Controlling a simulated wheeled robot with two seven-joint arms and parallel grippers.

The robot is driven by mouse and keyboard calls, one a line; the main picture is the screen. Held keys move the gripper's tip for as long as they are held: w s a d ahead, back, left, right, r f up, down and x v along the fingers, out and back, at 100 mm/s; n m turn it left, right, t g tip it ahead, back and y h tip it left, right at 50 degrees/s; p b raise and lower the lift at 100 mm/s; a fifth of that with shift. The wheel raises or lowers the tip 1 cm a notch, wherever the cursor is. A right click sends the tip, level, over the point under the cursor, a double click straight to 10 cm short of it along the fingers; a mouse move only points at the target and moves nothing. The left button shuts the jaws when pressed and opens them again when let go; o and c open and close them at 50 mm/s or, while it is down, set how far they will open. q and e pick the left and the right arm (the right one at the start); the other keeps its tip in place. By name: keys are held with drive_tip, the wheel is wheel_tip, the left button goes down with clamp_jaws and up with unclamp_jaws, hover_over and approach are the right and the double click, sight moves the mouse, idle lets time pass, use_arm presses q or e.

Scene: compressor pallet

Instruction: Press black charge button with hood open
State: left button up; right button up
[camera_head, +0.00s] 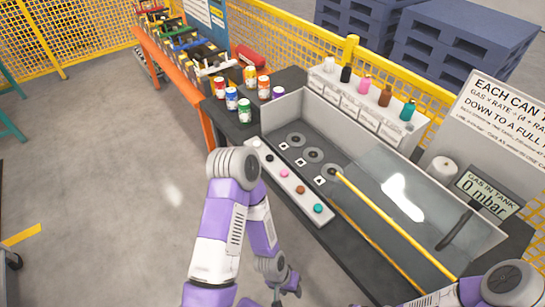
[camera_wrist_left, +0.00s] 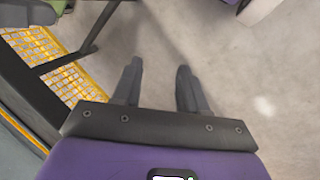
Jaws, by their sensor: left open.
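The black charge button (camera_head: 270,158) is second from the far end of a white button strip (camera_head: 292,181) along the bench's near edge, between a white and a pink button. Three round pads (camera_head: 313,155) lie uncovered in the grey tray behind it. A clear hood panel (camera_head: 400,200) with a yellow bar (camera_head: 395,227) shows over the tray's right part; its exact tilt is hard to tell. My left gripper (camera_head: 287,287) is low in front of the bench, apart from the buttons. In the left wrist view its jaws (camera_wrist_left: 160,88) are open and empty, above floor. My right gripper is out of frame.
Several cans (camera_head: 245,110) stand on the bench's far left end. Coloured bottles (camera_head: 364,84) stand on a white rack behind the tray. A display (camera_head: 482,197) reads "GAS IN TANK 0 mbar". Yellow fencing (camera_head: 290,45) runs behind; grey floor (camera_head: 110,180) at left is clear.

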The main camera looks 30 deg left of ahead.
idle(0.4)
use_arm(q)
clamp_jaws()
idle(1.5)
